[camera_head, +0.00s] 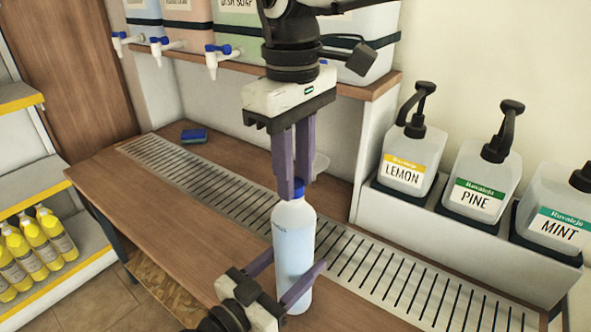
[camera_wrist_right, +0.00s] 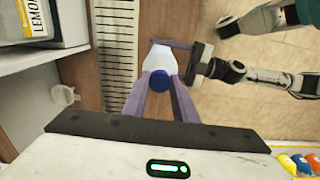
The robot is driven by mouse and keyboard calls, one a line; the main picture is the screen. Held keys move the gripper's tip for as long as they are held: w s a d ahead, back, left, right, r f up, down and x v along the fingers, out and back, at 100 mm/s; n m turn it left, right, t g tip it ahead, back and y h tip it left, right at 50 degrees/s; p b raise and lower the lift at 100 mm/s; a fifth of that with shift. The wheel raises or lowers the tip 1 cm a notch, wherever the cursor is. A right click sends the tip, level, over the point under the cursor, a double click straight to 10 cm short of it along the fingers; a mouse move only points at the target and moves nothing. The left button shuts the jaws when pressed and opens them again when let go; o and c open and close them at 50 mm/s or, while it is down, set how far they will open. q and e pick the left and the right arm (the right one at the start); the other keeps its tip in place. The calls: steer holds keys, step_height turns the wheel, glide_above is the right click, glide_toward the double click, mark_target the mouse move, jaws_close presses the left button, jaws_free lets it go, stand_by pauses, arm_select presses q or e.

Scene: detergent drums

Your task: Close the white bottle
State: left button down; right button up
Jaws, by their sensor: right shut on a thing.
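The white bottle (camera_head: 293,238) stands upright on the wooden counter, at the edge of the slatted drain strip. My right gripper (camera_head: 293,190) comes down from above, shut on the blue cap (camera_head: 299,187) at the bottle's mouth. The cap (camera_wrist_right: 160,80) also shows between the right fingers in the right wrist view, with the bottle (camera_wrist_right: 159,58) under it. Whether the cap is seated on the neck I cannot tell. My left gripper (camera_head: 293,266) reaches in from the lower left, its fingers closed around both sides of the bottle's body.
Dispensers labelled lemon (camera_head: 404,170), pine (camera_head: 480,185) and mint (camera_head: 557,220) stand at the right. Drums with blue taps (camera_head: 217,55) sit on the shelf above. A blue sponge (camera_head: 194,136) lies at the back. Yellow bottles (camera_head: 35,250) stand on the left shelf.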

stand_by(0.3)
steer(key=o, duration=1)
steer(key=shift+w+r, duration=0.1)
steer(key=shift+r, duration=2.25)
steer(key=shift+c, duration=0.2)
